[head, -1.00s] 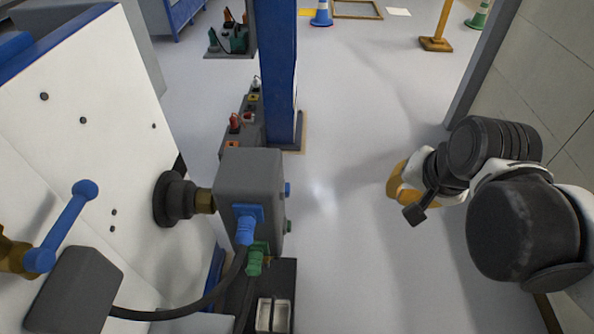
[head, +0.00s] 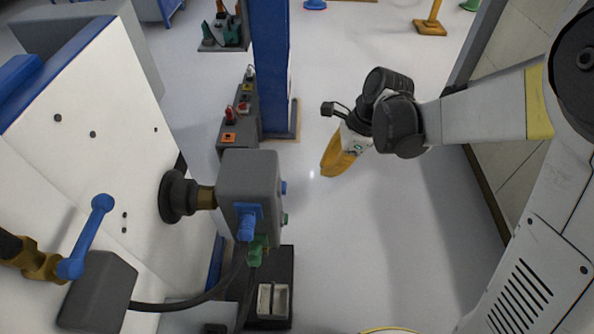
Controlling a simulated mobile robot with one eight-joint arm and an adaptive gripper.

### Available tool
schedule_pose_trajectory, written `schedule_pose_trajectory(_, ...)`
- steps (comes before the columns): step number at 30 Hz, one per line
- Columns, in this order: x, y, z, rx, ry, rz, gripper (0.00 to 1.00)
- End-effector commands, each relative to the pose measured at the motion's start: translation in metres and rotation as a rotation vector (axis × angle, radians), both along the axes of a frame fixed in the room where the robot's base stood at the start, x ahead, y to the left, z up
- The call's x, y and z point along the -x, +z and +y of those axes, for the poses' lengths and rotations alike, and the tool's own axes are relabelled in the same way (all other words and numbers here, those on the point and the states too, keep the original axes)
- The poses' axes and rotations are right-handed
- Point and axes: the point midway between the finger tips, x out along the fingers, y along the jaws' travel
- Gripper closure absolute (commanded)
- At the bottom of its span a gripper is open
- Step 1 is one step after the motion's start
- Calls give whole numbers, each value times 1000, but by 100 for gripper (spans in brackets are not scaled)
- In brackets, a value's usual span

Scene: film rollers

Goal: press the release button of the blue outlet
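The blue outlet (head: 247,213) is on the front face of a grey box (head: 250,172), with a blue plug (head: 246,231) and a dark cable in it. A small blue button (head: 284,187) sticks out of the box's right side, level with the outlet's upper part. A green button (head: 285,219) sits below it. My gripper (head: 331,170) has yellow fingers and is in the air to the right of the box, apart from it. Its fingers point down and left. They appear together as one shape, so I cannot tell whether they are open or shut.
A green plug (head: 258,250) hangs below the blue one. A blue lever (head: 87,236) and a white panel (head: 90,120) are at the left. A blue post (head: 270,70) stands behind the box. Free floor (head: 340,240) lies right of the box.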

Motion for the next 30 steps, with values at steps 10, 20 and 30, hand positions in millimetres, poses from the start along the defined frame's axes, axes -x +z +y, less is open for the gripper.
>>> schedule_pose_trajectory(10,0,-2,1,-2,-10,11,100)
schedule_pose_trajectory(20,0,-34,14,-2,-8,10,100)
schedule_pose_trajectory(30,2,-102,40,-3,-7,9,100)
